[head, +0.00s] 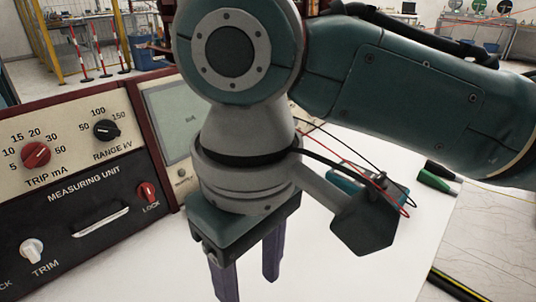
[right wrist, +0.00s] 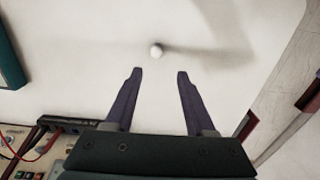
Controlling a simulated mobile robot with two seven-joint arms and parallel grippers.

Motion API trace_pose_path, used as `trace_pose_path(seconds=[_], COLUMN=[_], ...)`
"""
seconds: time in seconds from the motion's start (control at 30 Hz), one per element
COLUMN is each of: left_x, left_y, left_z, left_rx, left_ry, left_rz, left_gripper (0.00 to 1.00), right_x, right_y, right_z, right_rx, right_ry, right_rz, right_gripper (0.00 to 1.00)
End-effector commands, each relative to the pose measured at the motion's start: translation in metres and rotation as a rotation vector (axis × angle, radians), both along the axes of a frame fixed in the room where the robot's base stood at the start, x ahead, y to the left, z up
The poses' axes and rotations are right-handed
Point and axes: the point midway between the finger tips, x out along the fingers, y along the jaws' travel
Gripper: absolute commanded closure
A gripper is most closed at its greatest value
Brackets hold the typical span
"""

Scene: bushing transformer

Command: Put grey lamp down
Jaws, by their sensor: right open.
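My right gripper (head: 249,288) points down over the white table from the upper right. Its two purple fingers are apart with nothing between them. In the right wrist view the open fingers (right wrist: 158,74) also show apart over the table. A small pale round thing (right wrist: 156,50) stands on the white surface just beyond the fingertips, free of them, with a shadow to its right. It may be the grey lamp seen from above, but I cannot tell for sure. No lamp is visible in the head view. My left gripper is not in view.
The measuring unit (head: 85,190) with knobs and a handle stands at the left, with a screen panel (head: 172,120) beside it. A teal device (head: 345,186) with red and black wires lies behind the gripper. Green and black pieces (head: 436,178) lie near the right table edge. The white table (head: 400,255) is clear at front right.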

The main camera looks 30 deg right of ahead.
Motion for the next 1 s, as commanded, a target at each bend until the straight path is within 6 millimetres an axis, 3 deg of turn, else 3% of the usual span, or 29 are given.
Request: trace_pose_path(seconds=[0.2, 0.3, 0.37, 0.6, 0.7, 0.8, 1.0], left_x=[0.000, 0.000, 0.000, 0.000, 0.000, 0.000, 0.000], left_y=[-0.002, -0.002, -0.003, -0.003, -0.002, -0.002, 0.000], left_z=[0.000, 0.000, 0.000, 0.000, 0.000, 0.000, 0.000], left_rx=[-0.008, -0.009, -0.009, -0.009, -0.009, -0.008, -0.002], left_ry=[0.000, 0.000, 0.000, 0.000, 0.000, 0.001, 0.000], left_rz=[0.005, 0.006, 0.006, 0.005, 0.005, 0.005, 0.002], left_gripper=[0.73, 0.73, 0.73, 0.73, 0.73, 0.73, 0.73], right_x=[-0.036, -0.051, -0.060, -0.100, -0.112, -0.119, -0.120], right_y=[0.033, 0.031, 0.021, -0.059, -0.083, -0.094, -0.096], right_z=[-0.016, -0.019, -0.021, -0.028, -0.028, -0.027, -0.027], right_rx=[0.195, 0.269, 0.280, 0.134, 0.068, 0.033, 0.027], right_ry=[-0.060, -0.131, -0.174, -0.284, -0.297, -0.302, -0.303], right_rz=[0.049, 0.016, -0.019, -0.158, -0.181, -0.189, -0.188], right_gripper=[0.45, 0.45, 0.45, 0.45, 0.45, 0.45, 0.45])
